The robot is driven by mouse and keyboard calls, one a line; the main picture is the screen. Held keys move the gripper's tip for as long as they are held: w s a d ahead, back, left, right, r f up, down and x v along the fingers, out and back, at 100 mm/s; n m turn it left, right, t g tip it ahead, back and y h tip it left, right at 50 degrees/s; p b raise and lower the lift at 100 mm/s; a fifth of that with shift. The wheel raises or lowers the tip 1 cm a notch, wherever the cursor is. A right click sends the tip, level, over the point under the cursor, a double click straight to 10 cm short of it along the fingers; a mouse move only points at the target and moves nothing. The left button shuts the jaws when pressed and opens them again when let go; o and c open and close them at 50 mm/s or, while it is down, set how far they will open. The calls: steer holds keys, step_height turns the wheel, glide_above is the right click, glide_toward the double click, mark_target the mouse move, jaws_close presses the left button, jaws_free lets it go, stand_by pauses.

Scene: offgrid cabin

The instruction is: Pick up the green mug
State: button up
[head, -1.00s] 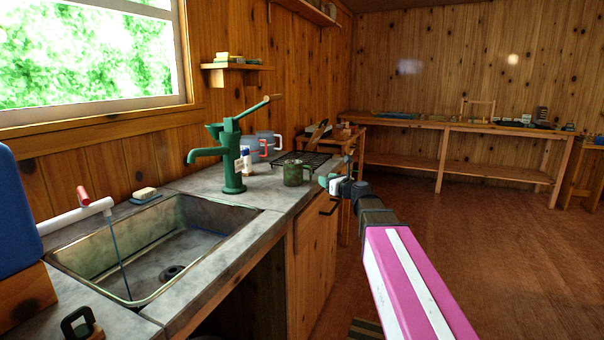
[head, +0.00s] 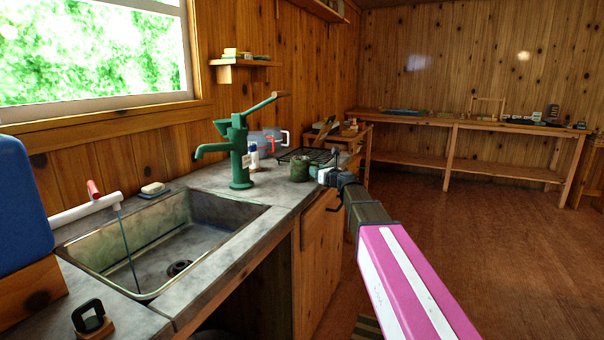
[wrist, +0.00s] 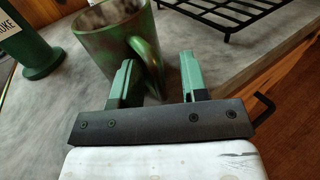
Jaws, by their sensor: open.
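The green mug (head: 299,168), mottled and worn, stands upright on the grey counter, right of the green hand pump. In the wrist view, the mug (wrist: 107,42) is close in front of my gripper (wrist: 160,78), its top cut off by the frame. Its handle (wrist: 151,65) points towards my gripper and shows between the two green fingers, nearer the left one. The fingers are apart and hold nothing. The left finger overlaps the mug's side in the picture; I cannot tell if they touch. In the head view, my gripper (head: 326,176) is just right of the mug.
A black wire rack (head: 312,154) lies behind the mug. The sink (head: 170,245) is nearer. A black cabinet handle (wrist: 264,108) sticks out below the counter's right edge.

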jaws_close()
steer(key=shift+r, duration=0.85)
step_height(320, 180, up, 3)
steer(key=shift+f, duration=0.15)
steer(key=s+a+r, duration=0.6)
steer(key=s+a, duration=0.2)
steer(key=shift+a+r, duration=0.3)
steer(key=shift+a, duration=0.05)
